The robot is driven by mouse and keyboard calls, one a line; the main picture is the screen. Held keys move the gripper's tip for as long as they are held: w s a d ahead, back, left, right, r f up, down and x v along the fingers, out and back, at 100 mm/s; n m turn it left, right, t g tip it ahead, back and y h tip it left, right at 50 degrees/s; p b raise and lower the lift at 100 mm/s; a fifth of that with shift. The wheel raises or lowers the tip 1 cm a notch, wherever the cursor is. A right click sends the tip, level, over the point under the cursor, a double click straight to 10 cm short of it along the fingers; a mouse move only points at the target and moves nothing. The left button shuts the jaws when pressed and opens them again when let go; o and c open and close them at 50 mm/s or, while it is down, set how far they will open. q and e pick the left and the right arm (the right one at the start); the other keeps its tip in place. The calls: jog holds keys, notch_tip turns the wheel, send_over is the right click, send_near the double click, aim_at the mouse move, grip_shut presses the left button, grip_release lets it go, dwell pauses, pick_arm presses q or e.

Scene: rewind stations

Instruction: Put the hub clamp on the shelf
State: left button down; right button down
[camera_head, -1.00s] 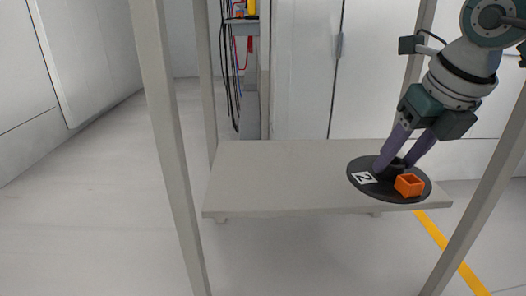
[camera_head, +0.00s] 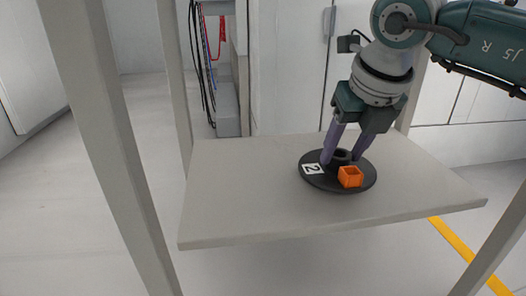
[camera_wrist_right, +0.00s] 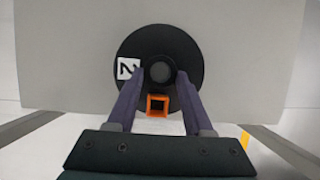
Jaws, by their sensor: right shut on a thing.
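The hub clamp (camera_head: 316,181) is a black round disc with a raised centre hub, a white label with a "2" and an orange square socket (camera_head: 350,176). It also shows in the right wrist view (camera_wrist_right: 190,60). My right gripper (camera_head: 344,160) points down at it, its two purple fingers shut on the centre hub. The disc is level over the grey shelf (camera_head: 240,190); I cannot tell whether it touches the surface. The shelf also fills the back of the right wrist view (camera_wrist_right: 70,60). My left gripper is not in view.
Grey upright posts (camera_head: 112,150) stand at the shelf's corners. The left part of the shelf is bare. Behind are white cabinets (camera_head: 290,70) and hanging cables (camera_head: 207,70). A yellow floor line (camera_head: 460,250) runs at the right.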

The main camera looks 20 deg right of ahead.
aim_at(344, 159)
notch_tip(344, 159, down, 3)
jog(key=shift+w+b, duration=0.1)
jog(key=shift+b, duration=0.9)
jog(key=shift+s, duration=0.2)
jog(key=shift+c, duration=1.5)
grip_release()
jog(key=shift+w, duration=0.1)
jog(key=shift+r, duration=0.15)
jog(key=p+v, duration=1)
jog(key=v, duration=0.2)
